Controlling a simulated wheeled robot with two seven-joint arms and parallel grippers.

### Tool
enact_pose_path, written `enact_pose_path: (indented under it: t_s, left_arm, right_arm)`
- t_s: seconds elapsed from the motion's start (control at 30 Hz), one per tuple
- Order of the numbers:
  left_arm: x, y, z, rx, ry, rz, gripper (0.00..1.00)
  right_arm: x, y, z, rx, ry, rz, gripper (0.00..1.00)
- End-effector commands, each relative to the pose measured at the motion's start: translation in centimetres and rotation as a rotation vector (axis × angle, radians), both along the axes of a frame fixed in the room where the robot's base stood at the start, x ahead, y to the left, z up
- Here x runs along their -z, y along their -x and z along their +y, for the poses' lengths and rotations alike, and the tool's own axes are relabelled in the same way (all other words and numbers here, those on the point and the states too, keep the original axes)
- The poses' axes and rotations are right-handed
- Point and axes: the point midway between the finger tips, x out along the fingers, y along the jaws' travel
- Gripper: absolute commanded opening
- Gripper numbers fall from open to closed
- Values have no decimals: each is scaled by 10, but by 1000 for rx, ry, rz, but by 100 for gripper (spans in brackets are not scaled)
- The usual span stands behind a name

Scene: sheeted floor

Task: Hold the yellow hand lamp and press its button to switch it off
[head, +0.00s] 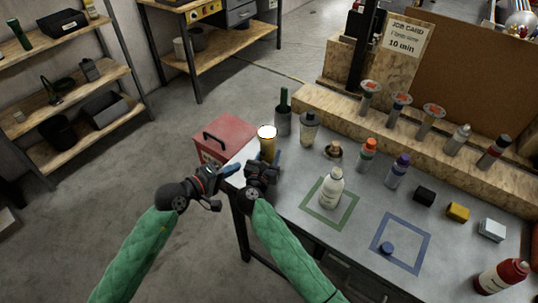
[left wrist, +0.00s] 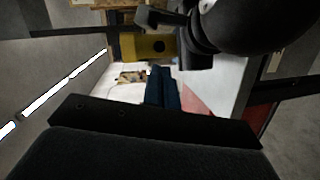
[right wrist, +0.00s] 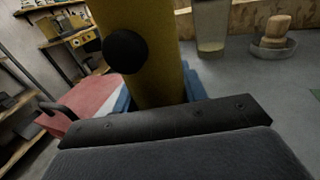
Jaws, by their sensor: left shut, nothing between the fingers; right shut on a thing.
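The yellow hand lamp (head: 267,147) stands upright at the table's left end, its top glowing white. In the right wrist view the lamp's yellow body (right wrist: 160,75) fills the middle, with a round black button (right wrist: 125,51) on its side. My right gripper (head: 274,160) is shut on the lamp, blue fingertips on both sides of it. My left gripper (head: 232,169) is shut and empty, to the left of the lamp and apart from it. In the left wrist view its blue fingertips (left wrist: 161,88) are together. The lamp's lower part is hidden behind my right gripper in the head view.
A red toolbox (head: 225,137) is just behind the left gripper. A dark green bottle (head: 283,113) and a grey shaker (head: 308,130) stand right of the lamp. A white bottle (head: 331,187) stands in a green square.

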Motion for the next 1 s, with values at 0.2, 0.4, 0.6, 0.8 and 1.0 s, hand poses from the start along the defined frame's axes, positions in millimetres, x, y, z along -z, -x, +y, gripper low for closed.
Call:
enact_pose_path:
  t_s: [0.2, 0.4, 0.6, 0.8, 1.0]
  left_arm:
    - [0, 0, 0, 0, 0, 0, 0]
    - [0, 0, 0, 0, 0, 0, 0]
    - [-10, -8, 1, 1, -4, -20, 0]
    - [-33, -23, 2, 21, -32, -68, 0]
    - [-40, -25, -6, 89, -85, -37, 0]
  right_arm:
    - [0, 0, 0, 0, 0, 0, 16]
    - [0, 0, 0, 0, 0, 0, 16]
    - [0, 0, 0, 0, 0, 0, 16]
    - [0, 0, 0, 0, 0, 0, 16]
    - [0, 0, 0, 0, 0, 0, 16]
